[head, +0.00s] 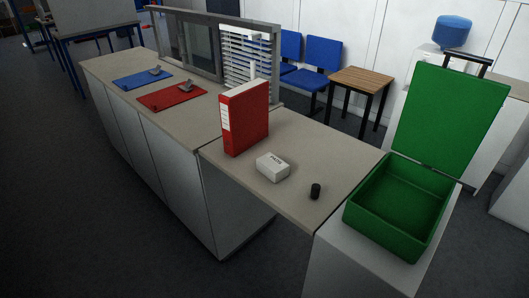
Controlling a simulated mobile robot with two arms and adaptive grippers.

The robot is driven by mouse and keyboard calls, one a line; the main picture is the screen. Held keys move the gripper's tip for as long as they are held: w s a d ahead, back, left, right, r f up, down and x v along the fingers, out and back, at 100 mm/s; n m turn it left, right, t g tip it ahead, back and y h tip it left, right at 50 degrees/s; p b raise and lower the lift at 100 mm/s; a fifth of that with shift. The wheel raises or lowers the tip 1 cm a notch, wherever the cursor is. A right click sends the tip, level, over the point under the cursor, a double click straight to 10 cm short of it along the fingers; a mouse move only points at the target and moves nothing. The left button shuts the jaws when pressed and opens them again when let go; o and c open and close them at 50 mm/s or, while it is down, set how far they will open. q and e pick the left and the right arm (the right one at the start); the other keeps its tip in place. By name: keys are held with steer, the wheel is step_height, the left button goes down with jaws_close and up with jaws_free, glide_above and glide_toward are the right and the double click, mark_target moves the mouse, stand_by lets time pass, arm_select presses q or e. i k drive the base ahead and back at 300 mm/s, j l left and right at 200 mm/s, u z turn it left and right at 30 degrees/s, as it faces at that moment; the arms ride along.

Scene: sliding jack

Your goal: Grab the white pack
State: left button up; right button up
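The white pack (272,167) is a small white box with dark lettering on its top. It lies on the beige counter (300,146), in front of and a little right of an upright red binder (248,115). A small black cylinder (316,191) stands to its right on the same counter. Neither of my grippers shows in the head view. Nothing covers the pack.
An open green case (398,209) with its lid (452,118) raised stands on a white surface at the right. A blue mat (141,78) and a red mat (171,96) lie farther left, before a framed screen (203,49). Counter around the pack is mostly clear.

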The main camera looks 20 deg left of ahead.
mark_target(273, 168)
steer(key=i+j+z, duration=0.25)
steer(key=j, duration=0.6)
steer(key=j+z, duration=0.25)
steer(key=j, duration=0.6)
steer(key=i+j+z, duration=0.1)
steer(key=j+z, duration=0.15)
steer(key=j, duration=0.65)
